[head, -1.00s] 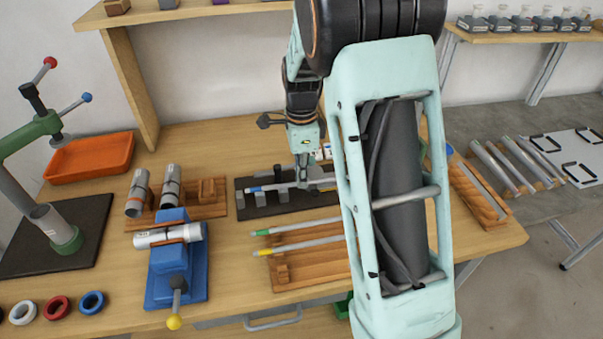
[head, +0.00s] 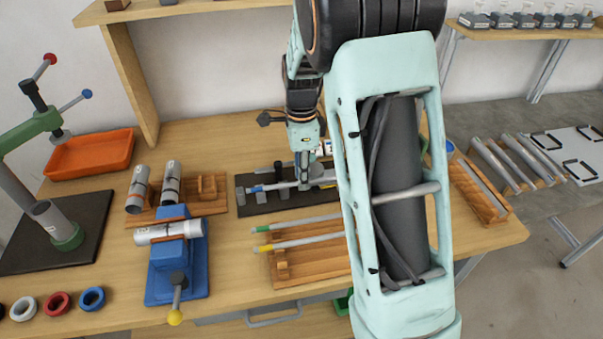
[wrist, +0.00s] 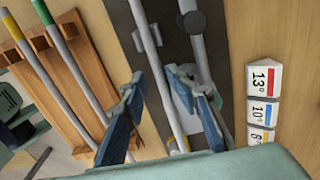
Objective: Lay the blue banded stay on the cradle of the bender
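The blue banded stay (head: 273,187) is a thin grey rod with a blue band near its left end. It lies along the bender (head: 246,209), a dark plate with several grey upright blocks. In the wrist view the rod (wrist: 166,95) runs between my gripper's blue fingers, beside a grey block; its blue end is out of that view. My gripper (head: 303,182) is over the bender, pointing down. In the wrist view its fingers (wrist: 166,112) are spread, with gaps on both sides of the rod. My arm hides the bender's right end.
A wooden rack (head: 283,272) with a green banded rod (head: 310,224) and a yellow banded rod (head: 300,242) stands in front. A blue vise (head: 178,262) is at left. Number labels (wrist: 263,110) stand behind the bender. An orange tray (head: 90,155) is at back left.

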